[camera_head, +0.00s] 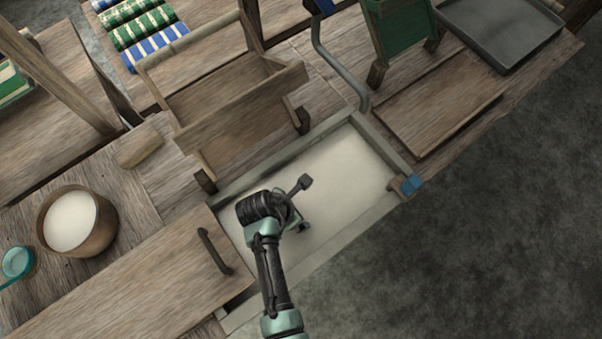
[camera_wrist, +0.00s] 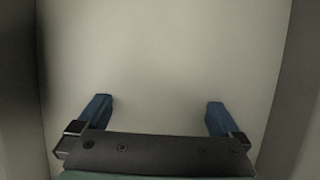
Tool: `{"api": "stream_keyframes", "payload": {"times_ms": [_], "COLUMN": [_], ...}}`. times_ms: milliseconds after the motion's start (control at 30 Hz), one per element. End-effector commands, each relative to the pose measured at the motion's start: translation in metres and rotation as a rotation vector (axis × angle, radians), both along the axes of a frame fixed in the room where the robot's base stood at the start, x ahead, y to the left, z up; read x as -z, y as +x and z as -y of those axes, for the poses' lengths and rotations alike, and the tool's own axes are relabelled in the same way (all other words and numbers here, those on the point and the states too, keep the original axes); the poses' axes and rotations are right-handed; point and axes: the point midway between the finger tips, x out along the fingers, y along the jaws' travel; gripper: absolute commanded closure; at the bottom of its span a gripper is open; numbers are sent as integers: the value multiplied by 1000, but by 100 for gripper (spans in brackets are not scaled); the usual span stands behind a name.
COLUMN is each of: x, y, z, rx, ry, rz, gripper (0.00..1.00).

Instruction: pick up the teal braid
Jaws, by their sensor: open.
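A small round teal thing (camera_head: 17,262) lies at the far left edge of the table in the head view. It is the only teal item apart from my arm, but I cannot tell for sure that it is the braid. My gripper (camera_head: 300,206) is over the pale-bottomed shallow tray or drawer (camera_head: 335,240), well to the right of the teal thing. In the wrist view my gripper (camera_wrist: 158,102) has its two blue fingertips wide apart, with only the pale bottom between them. No braid shows in the wrist view.
A round wooden bowl (camera_head: 104,228) with pale contents stands just right of the teal thing. A wooden lid or board with a dark handle (camera_head: 214,251) lies between the bowl and my arm. An open wooden box (camera_head: 240,112) stands behind. Striped cloth rolls (camera_head: 143,27) lie at the back left.

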Motion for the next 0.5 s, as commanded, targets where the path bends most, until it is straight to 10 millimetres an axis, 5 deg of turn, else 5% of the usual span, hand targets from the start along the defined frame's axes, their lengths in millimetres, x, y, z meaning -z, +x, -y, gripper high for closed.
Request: {"api": "stream_keyframes", "payload": {"times_ms": [267,500], "x": [2,2], "y": [1,1], "z": [1,1], "rx": [0,0], "ry": [0,0], "rz": [1,1], "gripper": [0,43]}}
